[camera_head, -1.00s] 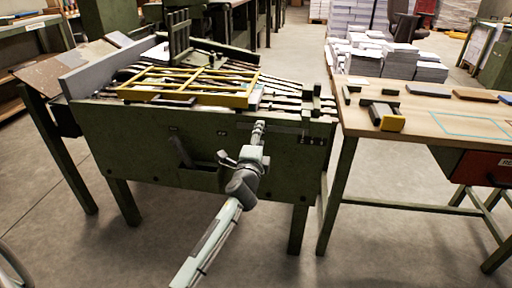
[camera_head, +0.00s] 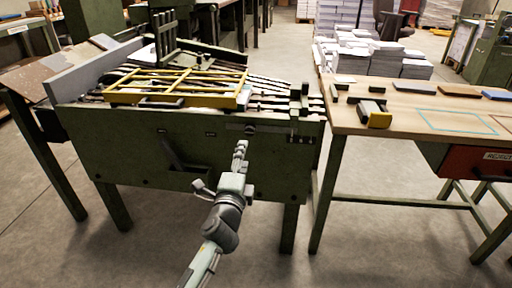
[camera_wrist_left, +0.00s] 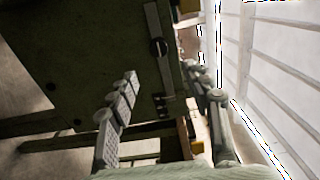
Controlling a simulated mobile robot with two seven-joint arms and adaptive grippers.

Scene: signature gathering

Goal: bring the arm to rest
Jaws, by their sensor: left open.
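My left arm comes up from the bottom in the head view. Its gripper (camera_head: 241,152) is in front of the green front panel of the machine (camera_head: 100,150), below its top edge, and looks empty. In the left wrist view its two fingers stand well apart, so the gripper (camera_wrist_left: 160,85) is open, with nothing between the fingers. The green panel (camera_wrist_left: 70,50) shows behind them. I cannot tell the exact gap to the panel. My right gripper is not in view.
A yellow frame (camera_head: 178,97) lies on top of the machine. A wooden table (camera_head: 400,115) stands to the right, holding a yellow and black block (camera_head: 376,116) and flat pads. Paper stacks (camera_head: 345,60) stand behind. Bare floor (camera_head: 385,235) shows in front.

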